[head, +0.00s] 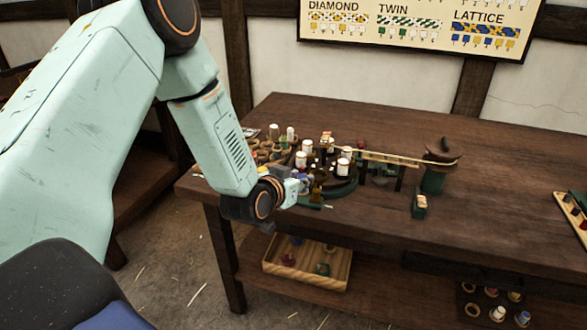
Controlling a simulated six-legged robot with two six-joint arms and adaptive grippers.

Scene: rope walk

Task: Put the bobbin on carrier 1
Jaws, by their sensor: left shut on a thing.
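My left gripper (305,186) reaches in from the left to the near left side of the braiding machine (341,188). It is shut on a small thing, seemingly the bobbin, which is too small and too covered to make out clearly. Several white-wound bobbins (343,165) stand upright on the round dark-green machine, just beyond the gripper. A small brownish post (317,191) shows right beside the fingertips; I cannot tell whether it is a carrier or whether they touch. No carrier number is readable. My right gripper is not in view.
A rack with rings and bobbins (265,152) stands left of the machine. A pale braid runs right to a green stand (433,181). A wooden tray (345,272) lies on the lower shelf. The table's right half (500,190) is mostly clear.

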